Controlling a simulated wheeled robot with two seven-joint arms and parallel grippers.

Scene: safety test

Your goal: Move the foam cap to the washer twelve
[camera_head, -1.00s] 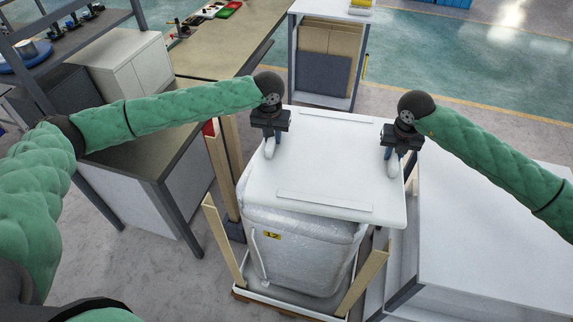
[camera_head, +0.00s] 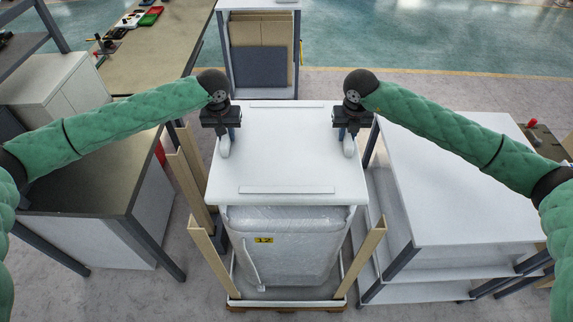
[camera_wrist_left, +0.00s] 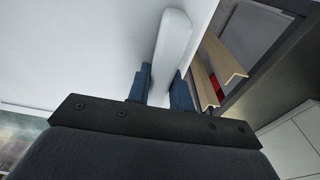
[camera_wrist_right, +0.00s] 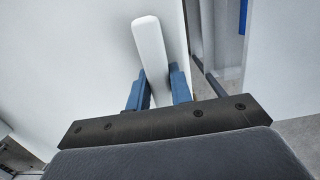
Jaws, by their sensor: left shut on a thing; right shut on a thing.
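The foam cap (camera_head: 285,160) is a flat white slab with raised strips, level above washer twelve. Washer twelve (camera_head: 300,255) is a wrapped white box with a yellow "12" label (camera_head: 264,240), upright on a pallet. The cap hides its top; I cannot tell whether they touch. My left gripper (camera_head: 224,138) is shut on a white raised bar at the cap's left side, also seen in the left wrist view (camera_wrist_left: 172,50). My right gripper (camera_head: 348,138) is shut on the matching bar at the right side, also seen in the right wrist view (camera_wrist_right: 150,50).
Wooden corner posts (camera_head: 207,258) stand around the washer. A white shelf table (camera_head: 465,190) is close on the right. A dark-topped bench (camera_head: 90,195) is close on the left. A cabinet with cardboard (camera_head: 260,50) stands behind. Floor shows beyond it.

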